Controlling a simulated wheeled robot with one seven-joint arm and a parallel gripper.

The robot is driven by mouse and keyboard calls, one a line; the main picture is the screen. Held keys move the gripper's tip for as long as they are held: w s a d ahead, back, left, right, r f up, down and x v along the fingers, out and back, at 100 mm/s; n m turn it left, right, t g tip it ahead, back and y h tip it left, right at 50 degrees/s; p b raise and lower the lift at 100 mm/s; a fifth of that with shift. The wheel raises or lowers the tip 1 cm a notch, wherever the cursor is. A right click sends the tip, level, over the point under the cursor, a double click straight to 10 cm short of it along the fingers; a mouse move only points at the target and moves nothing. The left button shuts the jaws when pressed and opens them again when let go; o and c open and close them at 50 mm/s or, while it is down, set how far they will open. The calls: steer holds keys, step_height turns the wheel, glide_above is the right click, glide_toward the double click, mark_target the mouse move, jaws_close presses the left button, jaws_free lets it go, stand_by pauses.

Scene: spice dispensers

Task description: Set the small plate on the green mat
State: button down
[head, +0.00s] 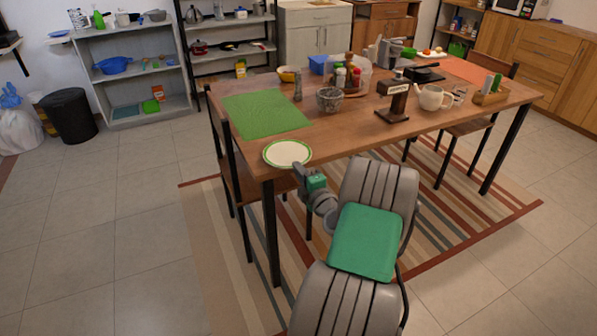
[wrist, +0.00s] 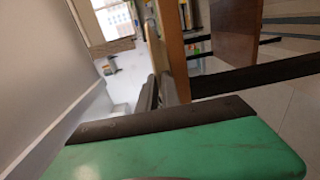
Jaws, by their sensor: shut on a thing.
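The small plate (head: 287,153) is cream with a green rim. In the head view it appears at the table's near left corner, roughly level; whether it touches the tabletop I cannot tell. My gripper (head: 299,169) is shut on the plate's near right edge. In the wrist view my gripper's dark fingers (wrist: 160,92) show beyond its green body, and a large pale surface fills the left side; I cannot tell for sure if it is the plate. The green mat (head: 264,113) lies flat and bare on the table, just behind the plate in the head view.
The wooden table (head: 350,125) carries a metal shaker (head: 298,85) right of the mat, a patterned bowl (head: 329,99), several spice bottles, a dark wooden stand (head: 393,102) and a white teapot (head: 433,98). A chair (head: 240,175) stands at the table's left side.

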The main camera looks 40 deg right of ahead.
steer(key=shift+f+b, duration=0.15)
steer(key=shift+b, duration=0.15)
steer(key=c, duration=1.5)
jaws_free()
steer(key=shift+c, duration=0.2)
